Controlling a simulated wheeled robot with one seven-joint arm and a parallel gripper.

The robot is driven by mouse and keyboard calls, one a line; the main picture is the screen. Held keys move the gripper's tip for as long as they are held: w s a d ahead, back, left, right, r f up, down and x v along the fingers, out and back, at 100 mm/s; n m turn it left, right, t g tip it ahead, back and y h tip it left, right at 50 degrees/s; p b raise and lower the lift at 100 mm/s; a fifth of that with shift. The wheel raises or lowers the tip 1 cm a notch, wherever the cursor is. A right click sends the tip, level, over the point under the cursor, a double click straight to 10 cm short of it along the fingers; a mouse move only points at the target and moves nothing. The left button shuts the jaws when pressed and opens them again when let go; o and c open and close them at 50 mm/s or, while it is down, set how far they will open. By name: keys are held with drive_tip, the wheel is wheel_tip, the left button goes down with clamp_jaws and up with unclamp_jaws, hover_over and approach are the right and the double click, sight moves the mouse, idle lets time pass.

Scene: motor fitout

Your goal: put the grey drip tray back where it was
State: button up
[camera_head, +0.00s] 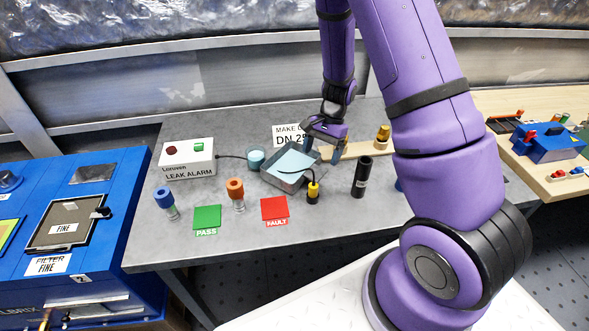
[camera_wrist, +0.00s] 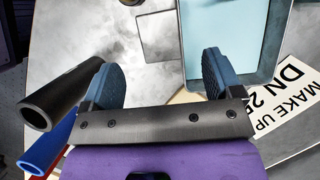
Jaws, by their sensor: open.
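The grey drip tray (camera_head: 277,182) sits on the grey table near its middle, with a pale blue inside. It also shows at the upper right of the wrist view (camera_wrist: 183,62). My gripper (camera_head: 322,151) is low at the tray's far right side. In the wrist view my gripper (camera_wrist: 160,78) has its fingers wide apart with nothing between them. The right finger overlaps the tray's edge; I cannot tell whether it touches. A thin rectangular outline (camera_wrist: 158,37) is on the table left of the tray in the wrist view.
A black tube (camera_head: 361,177) and a black-and-yellow part (camera_head: 313,191) stand close to the tray. A teal cup (camera_head: 256,159) and the leak alarm box (camera_head: 187,158) are left of it. The red FAULT square (camera_head: 274,208) and green PASS square (camera_head: 207,218) lie in front.

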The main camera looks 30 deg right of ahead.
sight(315, 172)
drive_tip(key=shift+x, duration=3.55)
drive_tip(key=shift+w, duration=0.1)
drive_tip(key=c, duration=1.5)
drive_tip(key=shift+o, duration=0.2)
drive_tip(key=shift+r, duration=0.1)
wheel_tip(315, 172, up, 10)
drive_tip(key=shift+f, duration=0.15)
